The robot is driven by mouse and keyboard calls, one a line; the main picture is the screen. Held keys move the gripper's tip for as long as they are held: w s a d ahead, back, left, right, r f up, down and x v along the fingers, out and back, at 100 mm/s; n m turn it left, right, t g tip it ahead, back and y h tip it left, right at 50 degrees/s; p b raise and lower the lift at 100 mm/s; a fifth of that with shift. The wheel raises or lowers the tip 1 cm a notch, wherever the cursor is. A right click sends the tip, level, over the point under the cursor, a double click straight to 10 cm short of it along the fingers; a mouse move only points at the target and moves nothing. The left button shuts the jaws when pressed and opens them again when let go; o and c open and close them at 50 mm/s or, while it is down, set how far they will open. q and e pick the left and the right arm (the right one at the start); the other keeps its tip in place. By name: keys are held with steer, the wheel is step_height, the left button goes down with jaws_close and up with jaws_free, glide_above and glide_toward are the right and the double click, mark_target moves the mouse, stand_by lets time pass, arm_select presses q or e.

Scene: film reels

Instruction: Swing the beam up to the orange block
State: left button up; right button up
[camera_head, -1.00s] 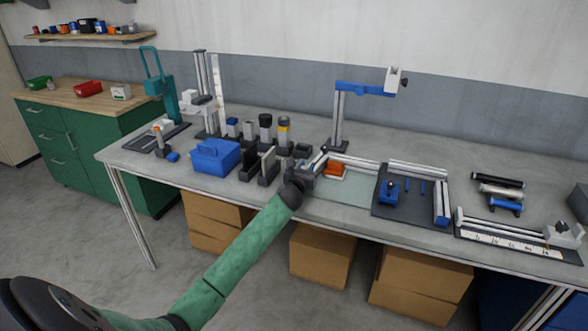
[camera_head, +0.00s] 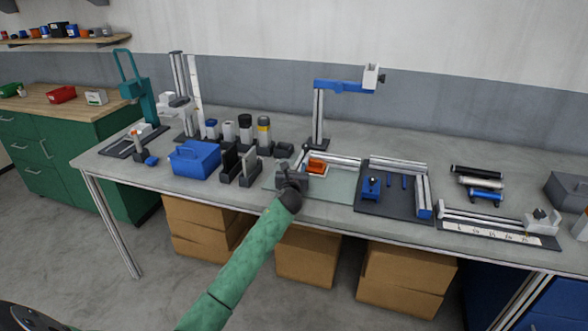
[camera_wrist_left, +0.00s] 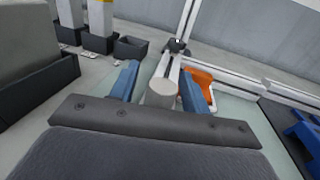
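An orange block (camera_head: 316,167) lies in a light metal frame at the middle of the bench; it also shows in the left wrist view (camera_wrist_left: 203,82), just right of my fingers. The beam (camera_wrist_left: 173,64) is a light bar running away from me to a dark pivot knob (camera_wrist_left: 177,46), left of the block. A round grey peg (camera_wrist_left: 160,93) stands at its near end. My left gripper (camera_head: 297,169) is low over the frame's near left side. Its blue fingers (camera_wrist_left: 158,80) are open, one each side of the peg, with gaps showing. My right gripper is out of view.
Black upright holders (camera_head: 240,165) and a blue bin (camera_head: 197,158) stand left of my gripper. A post with a blue arm (camera_head: 319,115) stands behind the frame. A dark board with blue parts (camera_head: 391,190) lies to the right. The pale mat's front part (camera_head: 335,190) is clear.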

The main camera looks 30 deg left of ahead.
arm_select(q)
steer(key=shift+s+d, duration=0.1)
steer(key=shift+s, duration=0.2)
steer(key=b+v, duration=0.1)
steer(key=v, duration=0.6)
steer(key=shift+s+d, duration=0.1)
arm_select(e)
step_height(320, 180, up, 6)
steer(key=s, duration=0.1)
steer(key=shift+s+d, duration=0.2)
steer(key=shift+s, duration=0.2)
